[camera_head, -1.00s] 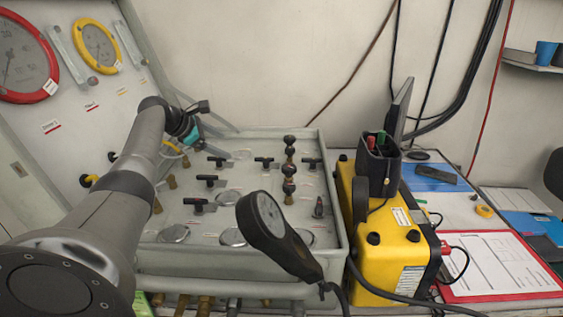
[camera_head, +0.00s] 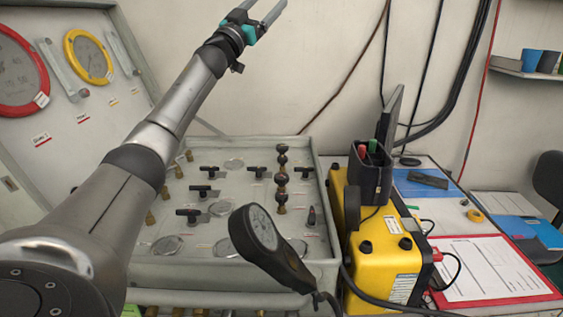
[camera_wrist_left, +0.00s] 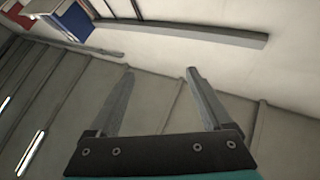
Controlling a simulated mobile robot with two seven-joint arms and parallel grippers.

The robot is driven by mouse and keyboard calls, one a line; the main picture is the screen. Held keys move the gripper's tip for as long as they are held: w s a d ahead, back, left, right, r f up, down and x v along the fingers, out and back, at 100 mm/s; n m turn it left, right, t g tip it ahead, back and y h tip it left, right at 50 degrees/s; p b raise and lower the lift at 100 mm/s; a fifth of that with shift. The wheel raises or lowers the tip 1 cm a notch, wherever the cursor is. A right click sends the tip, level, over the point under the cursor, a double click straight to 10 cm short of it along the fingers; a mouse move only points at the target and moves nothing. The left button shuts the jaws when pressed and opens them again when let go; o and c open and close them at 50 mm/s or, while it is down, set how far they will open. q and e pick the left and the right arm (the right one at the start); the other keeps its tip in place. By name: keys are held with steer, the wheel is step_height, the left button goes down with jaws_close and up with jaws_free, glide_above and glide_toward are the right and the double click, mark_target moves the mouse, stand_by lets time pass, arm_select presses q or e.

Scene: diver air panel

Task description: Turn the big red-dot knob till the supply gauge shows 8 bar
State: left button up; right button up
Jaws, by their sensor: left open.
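My left gripper (camera_head: 263,9) is raised high at the top of the head view, well above the air panel (camera_head: 325,200). In the left wrist view its two fingers (camera_wrist_left: 160,85) are spread with nothing between them. The panel carries several black T-handles, one of them a front T-handle (camera_head: 188,213), and a row of stacked dark round knobs (camera_head: 281,172). I cannot make out a red dot on any knob. A red-rimmed gauge (camera_head: 18,75) and a yellow-rimmed gauge (camera_head: 90,57) sit on the upright board at left; their readings are too small to tell. My right gripper is not in view.
A black gauge on a stalk (camera_head: 262,228) stands at the panel's front. A yellow case (camera_head: 385,255) with a pen holder (camera_head: 371,172) stands to the right, beside a red clipboard (camera_head: 495,268). The wrist view shows wall, ceiling and a shelf (camera_wrist_left: 190,32).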

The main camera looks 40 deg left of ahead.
arm_select(q)
steer(key=w+d+f+m+g+h, duration=0.1)
steer(key=d+f+m+g+h, duration=0.15)
steer(key=d+m+h, duration=0.4)
steer(key=w+d+f+m+g+h, duration=0.1)
steer(key=d+m+g+h, duration=0.2)
steer(key=d+m+h, duration=0.35)
steer(key=d+f+m+g+y, duration=0.2)
steer(key=d+f+m+g, duration=0.55)
steer(key=f+m, duration=0.2)
steer(key=m+g+y, duration=0.4)
steer(key=g+y, duration=0.4)
steer(key=y, duration=0.4)
glide_toward(281, 176)
steer(key=x, duration=0.8)
steer(key=shift+w+f, duration=0.1)
steer(key=shift+f, duration=0.15)
steer(key=shift+c, duration=0.3)
